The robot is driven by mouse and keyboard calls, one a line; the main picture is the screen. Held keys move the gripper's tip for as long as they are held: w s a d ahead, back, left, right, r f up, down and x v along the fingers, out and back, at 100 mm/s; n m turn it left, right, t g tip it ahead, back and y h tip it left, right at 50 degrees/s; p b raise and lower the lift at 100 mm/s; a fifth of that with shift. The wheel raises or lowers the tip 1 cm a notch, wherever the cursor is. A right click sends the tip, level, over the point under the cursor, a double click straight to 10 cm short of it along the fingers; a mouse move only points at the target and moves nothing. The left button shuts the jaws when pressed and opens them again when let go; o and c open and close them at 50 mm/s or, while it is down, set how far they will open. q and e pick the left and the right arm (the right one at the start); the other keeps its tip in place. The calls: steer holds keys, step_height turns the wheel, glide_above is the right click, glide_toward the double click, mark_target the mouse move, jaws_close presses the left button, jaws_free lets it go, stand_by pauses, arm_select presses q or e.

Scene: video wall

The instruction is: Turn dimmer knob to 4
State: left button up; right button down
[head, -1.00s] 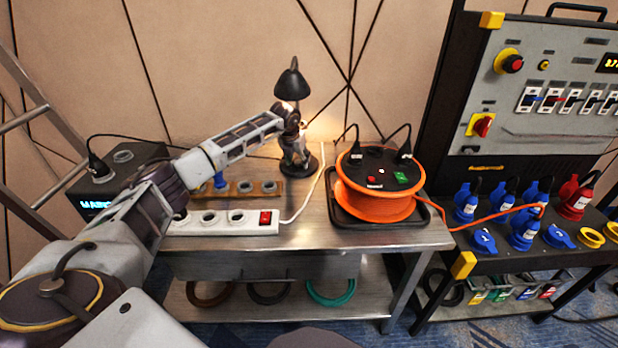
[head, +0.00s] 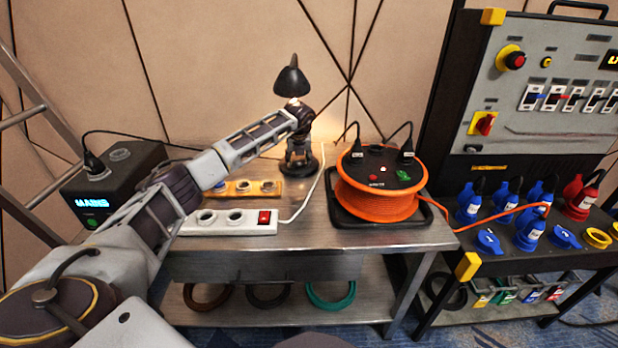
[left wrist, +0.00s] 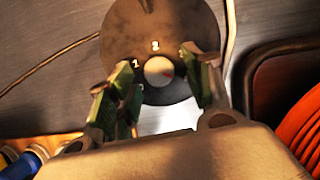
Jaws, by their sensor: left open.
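A black desk lamp (head: 292,82) stands at the back of the metal table. In the left wrist view its round dark base (left wrist: 125,35) carries the pale numbers 1 and 2, with another mark partly hidden by a finger. The small round pale dimmer knob (left wrist: 158,72) is in the middle of this base, with a small reddish mark on its right side. My left gripper (left wrist: 154,67) is open, with its green-padded fingers on either side of the knob. I cannot tell whether they touch it. In the head view my wrist hides most of the lamp's stem. My right gripper is out of view.
An orange cable reel (head: 375,195) sits in a black tray right of the lamp. A white power strip (head: 250,222) and a wooden socket strip (head: 243,187) lie in front. A black mains box (head: 125,170) is at the left. A control panel (head: 560,100) stands at the right.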

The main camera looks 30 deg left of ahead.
arm_select(q)
steer(key=shift+w+d+n+g+y+b, duration=0.1)
steer(key=shift+n+g+y+b, duration=0.2)
steer(key=shift+n+b, duration=0.65)
steer(key=shift+d+r+n+p, duration=0.1)
steer(key=shift+r+n+p, duration=0.15)
steer(key=shift+r+p, duration=0.3)
steer(key=shift+s+d+r, duration=0.1)
steer(key=shift+s, duration=0.15)
steer(key=shift+s+d+p, duration=0.75)
steer(key=shift+s+d, duration=3.3)
steer(key=shift+d, duration=0.25)
